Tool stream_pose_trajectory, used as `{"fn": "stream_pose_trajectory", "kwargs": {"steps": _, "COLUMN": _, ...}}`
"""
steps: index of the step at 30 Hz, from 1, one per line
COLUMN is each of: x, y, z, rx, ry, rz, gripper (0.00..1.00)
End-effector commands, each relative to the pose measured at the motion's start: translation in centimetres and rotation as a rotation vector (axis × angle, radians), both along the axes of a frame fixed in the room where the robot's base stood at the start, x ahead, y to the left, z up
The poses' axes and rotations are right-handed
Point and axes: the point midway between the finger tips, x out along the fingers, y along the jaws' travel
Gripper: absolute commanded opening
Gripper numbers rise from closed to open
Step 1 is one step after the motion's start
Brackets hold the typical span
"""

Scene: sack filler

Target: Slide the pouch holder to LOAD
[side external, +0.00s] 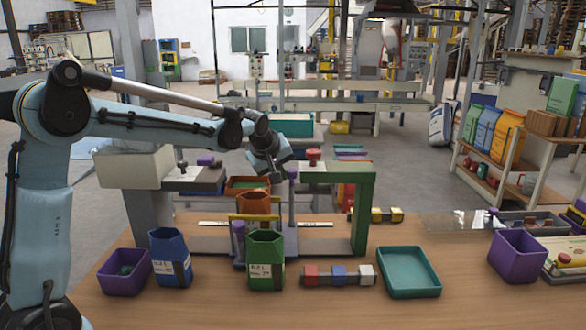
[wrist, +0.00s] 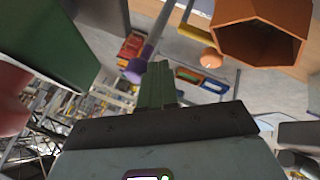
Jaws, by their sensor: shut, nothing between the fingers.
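An orange open-topped pouch (side external: 254,206) stands in the middle of the bench station, with a yellow bar across its front. Its six-sided open mouth (wrist: 262,40) shows at upper right in the wrist view. A rail plate with white label strips (side external: 317,224) runs behind the pouches; I cannot read the labels. A grey post with a purple knob (side external: 291,173) stands just right of the orange pouch; the knob also shows in the wrist view (wrist: 135,70). My gripper (side external: 277,172) is above and right of the pouch, near the knob. Its green fingers (wrist: 157,85) are together and empty.
A green frame (side external: 365,208) with a red knob (side external: 314,156) stands close on the right. Blue (side external: 169,258) and green (side external: 265,261) pouches stand in front. Purple bins (side external: 124,272), a teal tray (side external: 409,271) and small blocks (side external: 339,275) lie on the bench.

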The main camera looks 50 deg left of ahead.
Motion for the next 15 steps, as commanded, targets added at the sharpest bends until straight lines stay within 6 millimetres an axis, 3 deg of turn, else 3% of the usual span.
{"fn": "stream_pose_trajectory", "kwargs": {"steps": 5, "x": 1.19, "y": -0.68, "z": 0.01, "rx": 0.000, "ry": 0.000, "rz": -0.002, "gripper": 0.00}}
{"fn": "stream_pose_trajectory", "kwargs": {"steps": 15, "x": 1.06, "y": -0.58, "z": 0.03, "rx": 0.000, "ry": -0.002, "rz": 0.001, "gripper": 0.00}}
